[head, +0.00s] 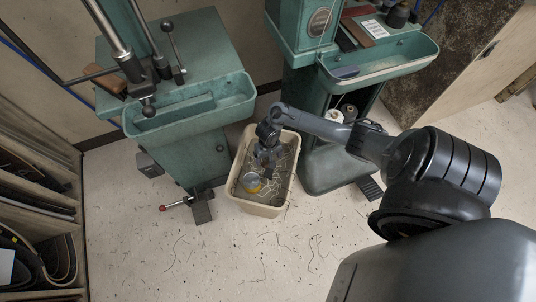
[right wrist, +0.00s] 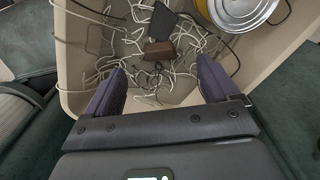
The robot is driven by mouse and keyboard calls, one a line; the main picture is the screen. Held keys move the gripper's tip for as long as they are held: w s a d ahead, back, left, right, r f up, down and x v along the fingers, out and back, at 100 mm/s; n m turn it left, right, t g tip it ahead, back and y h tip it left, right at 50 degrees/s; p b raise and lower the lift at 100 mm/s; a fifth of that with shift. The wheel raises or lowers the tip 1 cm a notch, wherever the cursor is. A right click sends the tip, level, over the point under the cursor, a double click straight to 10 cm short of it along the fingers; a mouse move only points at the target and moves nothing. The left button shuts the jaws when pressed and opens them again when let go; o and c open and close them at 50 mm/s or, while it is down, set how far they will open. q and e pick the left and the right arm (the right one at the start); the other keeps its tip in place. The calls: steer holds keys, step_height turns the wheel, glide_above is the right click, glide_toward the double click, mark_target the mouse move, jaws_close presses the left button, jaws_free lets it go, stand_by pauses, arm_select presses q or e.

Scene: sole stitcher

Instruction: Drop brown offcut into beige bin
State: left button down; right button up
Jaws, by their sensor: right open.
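The beige bin (head: 284,194) stands on the floor between two green machines, and its wall also shows in the right wrist view (right wrist: 70,50). A small brown offcut (right wrist: 160,52) shows inside the bin in the right wrist view, over tangled pale threads, just beyond my fingers and apart from them. I cannot tell if it rests on the threads. My right gripper (head: 264,160) is over the bin, pointing down into it. In the right wrist view its two fingers (right wrist: 162,82) are spread with nothing between them. The head view does not show the offcut clearly. My left gripper is not in view.
A dark scrap (right wrist: 164,20) and a yellow-and-silver tin (right wrist: 238,10) also lie in the bin. The green machine trays (head: 190,118) (head: 385,67) flank it closely. The front floor is clear except for thread bits.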

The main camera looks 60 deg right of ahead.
step_height(320, 180, up, 7)
steer(key=p, duration=0.5)
steer(key=shift+r+p, duration=0.2)
steer(key=shift+p, duration=0.15)
